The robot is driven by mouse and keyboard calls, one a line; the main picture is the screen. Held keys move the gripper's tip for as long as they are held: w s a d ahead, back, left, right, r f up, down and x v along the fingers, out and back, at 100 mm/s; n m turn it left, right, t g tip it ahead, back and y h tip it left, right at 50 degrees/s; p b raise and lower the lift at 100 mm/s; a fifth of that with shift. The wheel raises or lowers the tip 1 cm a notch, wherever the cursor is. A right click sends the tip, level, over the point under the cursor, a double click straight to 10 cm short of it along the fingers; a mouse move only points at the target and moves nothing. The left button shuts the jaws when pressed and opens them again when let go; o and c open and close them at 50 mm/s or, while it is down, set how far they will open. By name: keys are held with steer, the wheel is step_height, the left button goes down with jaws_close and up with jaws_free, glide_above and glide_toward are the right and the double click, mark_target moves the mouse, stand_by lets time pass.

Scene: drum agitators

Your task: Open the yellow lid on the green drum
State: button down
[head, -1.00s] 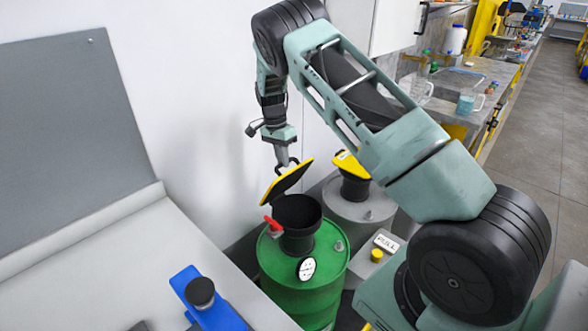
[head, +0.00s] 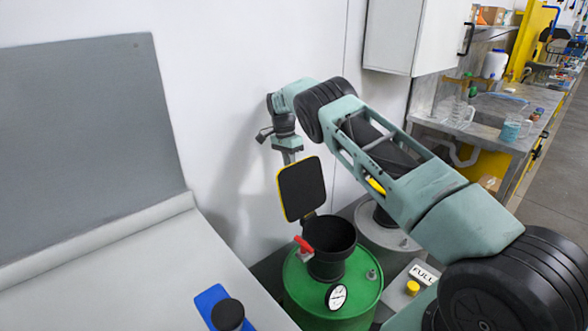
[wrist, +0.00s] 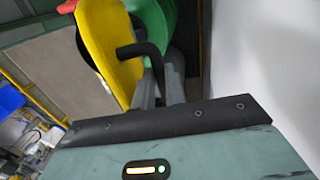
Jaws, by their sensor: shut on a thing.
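The green drum (head: 330,303) stands at the lower middle of the head view, with a black funnel-like mouth (head: 329,262) on top and a red lever (head: 303,244) beside it. The yellow lid (head: 301,188) stands nearly upright behind the open mouth. Its black underside and thin yellow edge face the head camera. My gripper (wrist: 160,90) is shut on the lid's black handle (wrist: 143,50), on the yellow outer face (wrist: 108,40) in the wrist view. In the head view the lid hides my fingertips.
A grey drum (head: 378,236) stands behind and right, partly covered by my arm. A "FULL" sign (head: 424,274) and a yellow button (head: 412,288) are right of the green drum. A white wall is close behind my gripper. A blue item with a black knob (head: 228,313) is at front left.

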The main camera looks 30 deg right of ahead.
steer(key=shift+w+a+f, duration=0.15)
steer(key=shift+w+f, duration=0.1)
steer(key=shift+f, duration=0.3)
steer(key=c, duration=1.5)
jaws_free()
steer(key=shift+o, duration=0.2)
steer(key=shift+w+r, duration=0.1)
steer(key=shift+r, duration=0.05)
steer(key=p+v, duration=0.4)
steer(key=v, duration=0.3)
steer(key=shift+r+p, duration=0.2)
steer(key=shift+p, duration=0.2)
steer(key=shift+r+p, duration=0.1)
steer(key=shift+p, duration=0.25)
